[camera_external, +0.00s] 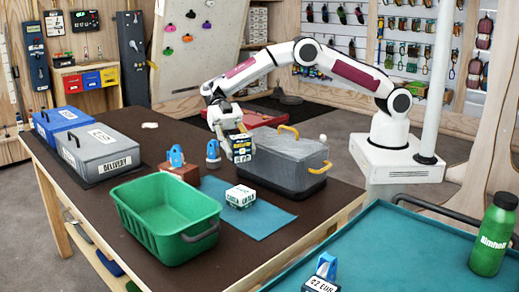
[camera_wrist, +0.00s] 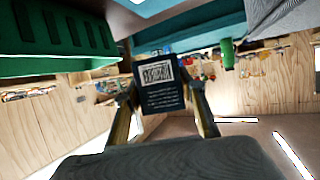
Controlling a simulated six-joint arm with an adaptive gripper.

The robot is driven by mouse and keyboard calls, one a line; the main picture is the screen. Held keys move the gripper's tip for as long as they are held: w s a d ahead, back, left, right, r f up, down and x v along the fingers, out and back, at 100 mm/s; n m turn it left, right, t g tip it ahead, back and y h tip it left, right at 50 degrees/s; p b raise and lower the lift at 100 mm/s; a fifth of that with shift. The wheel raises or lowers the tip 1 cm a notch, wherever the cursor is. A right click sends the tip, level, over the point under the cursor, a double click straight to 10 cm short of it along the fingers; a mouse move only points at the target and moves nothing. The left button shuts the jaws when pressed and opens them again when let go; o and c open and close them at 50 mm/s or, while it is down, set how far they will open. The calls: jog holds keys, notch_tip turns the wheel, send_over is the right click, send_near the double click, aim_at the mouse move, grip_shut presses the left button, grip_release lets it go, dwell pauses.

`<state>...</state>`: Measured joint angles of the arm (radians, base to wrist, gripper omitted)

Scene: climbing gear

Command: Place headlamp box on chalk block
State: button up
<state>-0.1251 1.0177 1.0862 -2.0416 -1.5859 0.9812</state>
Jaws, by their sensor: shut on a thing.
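The headlamp box (camera_external: 238,150), dark with yellow and white print, is held in my gripper (camera_external: 232,140), above the table. In the wrist view the dark box (camera_wrist: 158,82) with a white label sits between both fingers of my gripper (camera_wrist: 160,92). The chalk block (camera_external: 240,196), a small white box with dark lettering, rests on the blue mat (camera_external: 268,217). The held box is above and behind the chalk block, apart from it in the external view.
A green crate (camera_external: 131,213) stands left of the mat. A grey crate with yellow handles (camera_external: 270,160) stands to the right. A red-brown box (camera_external: 180,173) with a blue device (camera_external: 176,157) and another blue device (camera_external: 213,153) stand close by. A teal table (camera_external: 400,250) is in front.

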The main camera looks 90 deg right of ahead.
send_over(240, 190)
jog(key=shift+a+f, duration=0.15)
jog(key=shift+f, duration=2.95)
jog(key=shift+f, duration=1.85)
jog(key=shift+f, duration=0.15)
jog(key=o, duration=1.2)
jog(key=shift+c, duration=0.2)
jog(key=v, duration=0.7)
jog(key=shift+d, duration=0.25)
